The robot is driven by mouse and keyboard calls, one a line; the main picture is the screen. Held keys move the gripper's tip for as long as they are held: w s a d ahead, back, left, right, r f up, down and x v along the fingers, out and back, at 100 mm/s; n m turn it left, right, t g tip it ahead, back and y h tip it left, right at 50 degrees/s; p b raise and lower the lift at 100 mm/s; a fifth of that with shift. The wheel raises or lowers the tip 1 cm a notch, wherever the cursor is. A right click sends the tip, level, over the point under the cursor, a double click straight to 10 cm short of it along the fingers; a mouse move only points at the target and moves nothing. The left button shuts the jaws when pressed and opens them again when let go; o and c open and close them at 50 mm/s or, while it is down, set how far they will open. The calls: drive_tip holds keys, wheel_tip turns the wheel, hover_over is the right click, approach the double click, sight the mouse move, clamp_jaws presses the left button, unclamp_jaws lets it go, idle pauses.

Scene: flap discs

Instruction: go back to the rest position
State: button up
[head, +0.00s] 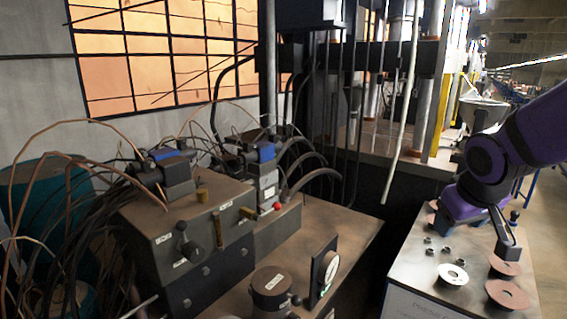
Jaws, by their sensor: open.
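My gripper (509,243) is at the right, at the end of my purple arm. It points down over the small bench (410,268), just above or behind a reddish-brown flap disc (506,265). The jaws are open and I see nothing held in them; the arm hides part of them. Another reddish-brown disc (507,294) lies nearer the front of the bench. A white disc with a dark centre (453,274) lies to its left.
Several small dark nuts (445,251) lie on the bench. A dark gap separates the two tables.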

drive_tip(key=s+a+r+y, duration=0.1)
drive_tip(key=s+r, duration=0.3)
drive_tip(key=s, duration=0.4)
drive_tip(key=s+a+r+m, duration=0.1)
drive_tip(key=s+r, duration=0.4)
drive_tip(key=s, duration=0.2)
drive_tip(key=shift+s+a+m+y, duration=0.3)
drive_tip(key=shift+s+a+y, duration=0.05)
drive_tip(key=shift+s+y, duration=0.05)
